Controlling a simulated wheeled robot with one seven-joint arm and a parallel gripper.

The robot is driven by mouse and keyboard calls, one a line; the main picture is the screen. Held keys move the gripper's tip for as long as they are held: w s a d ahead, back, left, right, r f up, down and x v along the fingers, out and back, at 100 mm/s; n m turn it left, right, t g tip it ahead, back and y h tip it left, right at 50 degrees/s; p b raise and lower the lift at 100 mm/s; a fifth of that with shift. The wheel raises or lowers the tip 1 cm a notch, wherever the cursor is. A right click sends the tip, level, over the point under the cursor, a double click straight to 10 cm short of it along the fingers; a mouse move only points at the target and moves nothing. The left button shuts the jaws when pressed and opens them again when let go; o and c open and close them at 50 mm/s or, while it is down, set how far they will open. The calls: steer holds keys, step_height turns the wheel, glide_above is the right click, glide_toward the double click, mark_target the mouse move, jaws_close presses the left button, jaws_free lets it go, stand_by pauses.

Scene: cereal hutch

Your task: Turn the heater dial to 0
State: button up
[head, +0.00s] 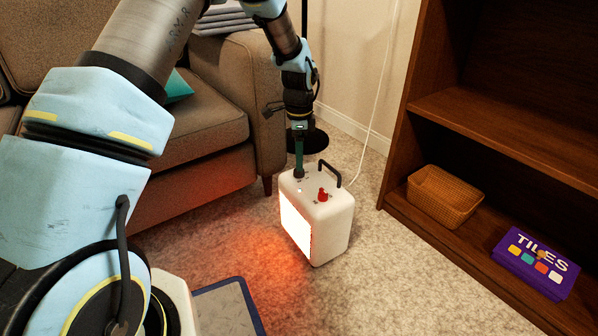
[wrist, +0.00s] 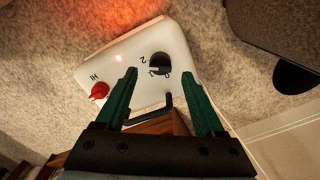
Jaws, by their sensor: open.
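The heater (head: 335,222) is a white box on the carpet, its front panel glowing bright; its top also shows in the wrist view (wrist: 98,62). A black dial (wrist: 159,61) on its top has printed marks beside it, a "2" and a "1" among them. Its pointer direction is too small to read. A red knob (wrist: 100,90) marked "HI" is on the same top, also visible in the head view (head: 322,195). My gripper (wrist: 160,74) is open, its green fingers on either side of the black dial in the wrist view. I cannot tell whether they touch it.
A black carry handle (head: 331,173) rises from the heater's top, close to my gripper. A sofa (head: 205,190) stands to the left. A wooden hutch (head: 400,150) on the right holds a wicker basket (head: 445,196) and a purple TILES box (head: 536,263). A white cord (head: 376,105) runs along the wall.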

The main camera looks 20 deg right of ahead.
steer(key=shift+f+b, duration=0.55)
steer(key=shift+f, duration=1.25)
jaws_close()
